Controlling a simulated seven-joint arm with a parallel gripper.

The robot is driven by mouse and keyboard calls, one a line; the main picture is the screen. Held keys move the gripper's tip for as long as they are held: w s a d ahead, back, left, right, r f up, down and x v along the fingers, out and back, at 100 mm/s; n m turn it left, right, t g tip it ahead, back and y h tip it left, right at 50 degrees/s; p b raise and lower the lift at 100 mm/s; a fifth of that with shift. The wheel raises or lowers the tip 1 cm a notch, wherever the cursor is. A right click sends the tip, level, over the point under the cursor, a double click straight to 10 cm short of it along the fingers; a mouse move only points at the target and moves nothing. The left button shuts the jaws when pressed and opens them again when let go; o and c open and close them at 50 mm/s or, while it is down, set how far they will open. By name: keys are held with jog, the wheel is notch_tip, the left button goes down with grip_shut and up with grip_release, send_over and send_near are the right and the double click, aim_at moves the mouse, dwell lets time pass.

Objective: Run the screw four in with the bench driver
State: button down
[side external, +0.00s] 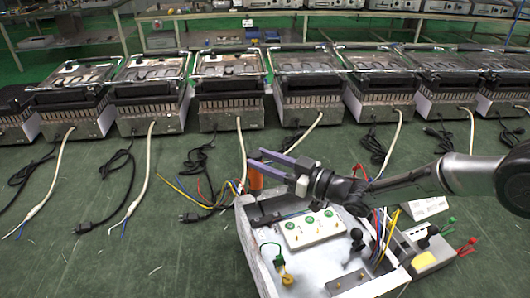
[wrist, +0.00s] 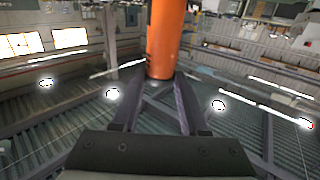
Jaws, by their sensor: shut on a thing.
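My gripper (side external: 268,162) reaches in from the right over the back left corner of the white housing (side external: 262,262). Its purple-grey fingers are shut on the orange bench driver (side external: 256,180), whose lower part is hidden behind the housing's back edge. In the wrist view, the orange handle (wrist: 166,40) stands between the fingertips (wrist: 160,82). Inside the housing is a white block (side external: 312,237) with several green-marked round spots that look like screw or terminal points. I cannot tell which is screw four, nor see the driver's tip.
Coloured wires (side external: 384,238) rise at the housing's right side, near my arm. A yellow and grey device (side external: 428,252) with red and green clips stands right of it. A row of grill units (side external: 230,92) with trailing cables stands behind. Green bench is free at the front left.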

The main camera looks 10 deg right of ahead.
aim_at(262, 182)
jog(key=shift+r, duration=0.1)
dwell(0.3)
jog(key=shift+f, duration=3.65)
jog(key=shift+r, duration=2.9)
